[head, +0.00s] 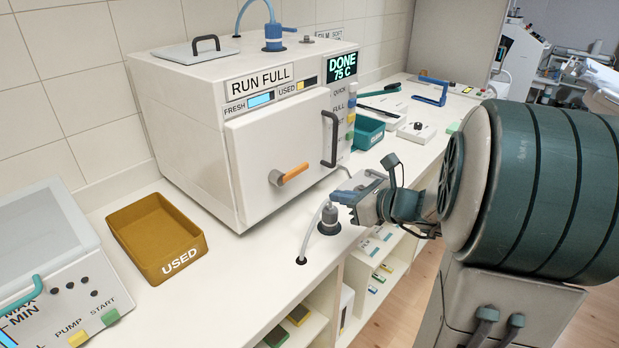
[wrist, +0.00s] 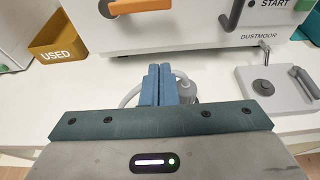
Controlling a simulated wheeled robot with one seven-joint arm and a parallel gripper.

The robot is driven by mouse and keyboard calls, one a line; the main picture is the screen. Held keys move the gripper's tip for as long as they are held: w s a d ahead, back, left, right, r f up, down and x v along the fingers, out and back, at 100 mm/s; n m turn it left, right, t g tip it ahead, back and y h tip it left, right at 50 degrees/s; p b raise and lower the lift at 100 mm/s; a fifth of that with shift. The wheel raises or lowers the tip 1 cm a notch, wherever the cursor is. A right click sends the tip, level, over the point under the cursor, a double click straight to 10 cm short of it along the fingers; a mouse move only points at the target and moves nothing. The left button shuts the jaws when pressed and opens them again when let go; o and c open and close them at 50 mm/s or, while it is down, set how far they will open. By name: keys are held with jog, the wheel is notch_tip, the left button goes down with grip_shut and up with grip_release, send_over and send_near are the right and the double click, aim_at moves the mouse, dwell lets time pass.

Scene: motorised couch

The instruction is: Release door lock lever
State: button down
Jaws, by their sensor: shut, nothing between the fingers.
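The door lock lever has an orange handle (head: 294,173) on a grey pivot, low on the white door (head: 280,140) of the large machine. It points right and slightly up in the head view. In the wrist view the orange lever (wrist: 140,6) is at the top edge, partly cut off. My gripper (head: 345,195) is shut and empty, in front of the machine and right of the lever, apart from it. In the wrist view its blue fingers (wrist: 158,85) are together. The door looks closed, with a dark vertical handle (head: 330,138) at its right.
A grey fitting with a hose (head: 329,220) stands on the counter just below my gripper. A yellow USED bin (head: 157,238) is left of the machine. A teal tray (head: 367,131) is to its right. A display (head: 342,64) reads DONE 75 C. The counter before the door is mostly clear.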

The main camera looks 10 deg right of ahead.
aim_at(289, 172)
jog(key=shift+w+a, duration=0.1)
jog(key=w+a+p, duration=0.2)
jog(key=w+a, duration=0.3)
jog(key=w, duration=0.2)
jog(key=shift+w+a+r, duration=0.25)
jog(key=shift+r, duration=0.1)
jog(key=shift+d, duration=0.15)
dwell(0.4)
